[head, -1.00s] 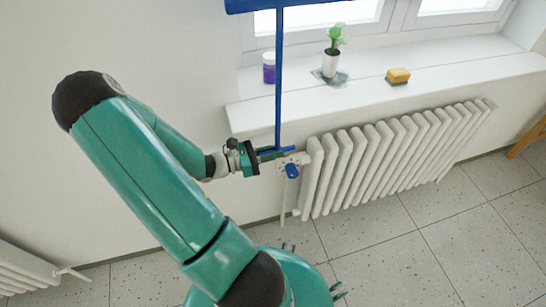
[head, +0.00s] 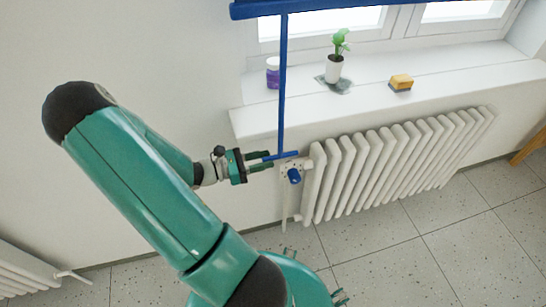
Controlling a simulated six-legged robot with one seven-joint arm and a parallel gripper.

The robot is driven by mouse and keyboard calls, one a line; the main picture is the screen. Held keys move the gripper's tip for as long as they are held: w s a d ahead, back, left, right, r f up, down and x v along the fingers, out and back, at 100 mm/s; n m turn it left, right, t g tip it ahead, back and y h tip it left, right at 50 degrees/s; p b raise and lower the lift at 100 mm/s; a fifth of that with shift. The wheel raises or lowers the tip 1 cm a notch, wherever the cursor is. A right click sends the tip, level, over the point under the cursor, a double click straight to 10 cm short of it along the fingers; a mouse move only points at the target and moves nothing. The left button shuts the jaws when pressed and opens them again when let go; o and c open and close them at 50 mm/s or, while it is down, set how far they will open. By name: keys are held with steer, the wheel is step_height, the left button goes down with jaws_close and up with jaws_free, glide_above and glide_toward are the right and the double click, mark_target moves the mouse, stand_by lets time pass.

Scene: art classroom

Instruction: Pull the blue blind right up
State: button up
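The blue blind's bottom bar (head: 375,5) crosses the top of the head view, in front of the window; the rest of the blind is out of frame. A long thin blue rod (head: 282,85) hangs down from the bar past the sill. It ends in a short blue crosspiece (head: 285,154) in front of the radiator's left end. My gripper (head: 266,160) points right at the crosspiece's left end. Its two dark green fingers look apart, with a gap between them. Whether they touch the crosspiece I cannot tell.
The white sill (head: 440,82) holds a purple jar (head: 272,74), a potted plant (head: 333,68) and a yellow sponge (head: 401,82). A white radiator (head: 395,165) stands below, with a blue valve knob (head: 294,176) close under the crosspiece. Tiled floor (head: 440,250) at the right is clear.

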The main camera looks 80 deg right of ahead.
steer(key=v, duration=0.9)
steer(key=shift+w+a, duration=0.2)
steer(key=shift+w, duration=0.1)
